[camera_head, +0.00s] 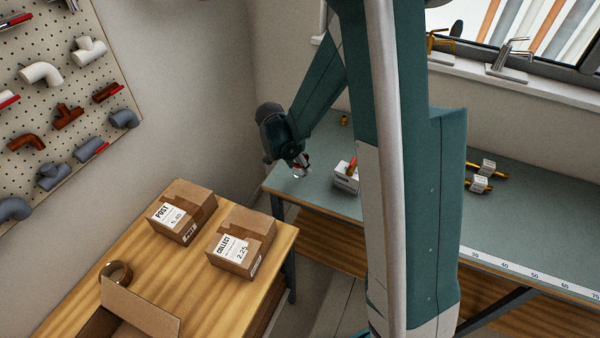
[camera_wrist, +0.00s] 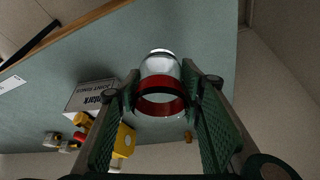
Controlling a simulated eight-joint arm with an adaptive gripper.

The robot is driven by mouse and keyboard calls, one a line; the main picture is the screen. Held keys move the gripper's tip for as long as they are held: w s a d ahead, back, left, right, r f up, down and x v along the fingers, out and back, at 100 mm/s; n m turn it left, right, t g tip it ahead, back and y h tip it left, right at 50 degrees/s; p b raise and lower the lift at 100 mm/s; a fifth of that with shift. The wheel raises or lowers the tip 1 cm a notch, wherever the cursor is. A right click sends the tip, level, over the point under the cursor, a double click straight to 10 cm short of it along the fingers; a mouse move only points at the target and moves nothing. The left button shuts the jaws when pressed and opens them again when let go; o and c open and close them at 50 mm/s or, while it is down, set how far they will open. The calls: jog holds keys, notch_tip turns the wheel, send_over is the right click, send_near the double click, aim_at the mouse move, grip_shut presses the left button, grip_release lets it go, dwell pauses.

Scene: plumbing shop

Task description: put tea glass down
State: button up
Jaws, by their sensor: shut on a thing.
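The tea glass (camera_wrist: 161,68) is clear with a red band, and in the wrist view it sits between the two green finger pads. My gripper (camera_wrist: 160,92) is shut on it. In the head view my gripper (camera_head: 300,165) points down over the left end of the grey-green workbench (camera_head: 325,203), and only a bit of the glass shows beneath it. The glass is close to the bench top, but I cannot tell whether its base touches.
A small white labelled box (camera_head: 345,180) stands on the bench just right of my gripper, with an orange-red item by it. A small brass piece (camera_head: 343,119) lies farther back. Brass valves (camera_head: 478,185) lie to the right. Two cartons (camera_head: 243,243) stand on the wooden table.

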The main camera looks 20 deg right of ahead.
aim_at(300, 172)
jog(key=shift+f, duration=0.1)
jog(key=shift+f, duration=2)
jog(key=shift+f, duration=0.15)
jog(key=o, duration=0.9)
jog(key=shift+r, duration=0.2)
jog(key=v, duration=1.2)
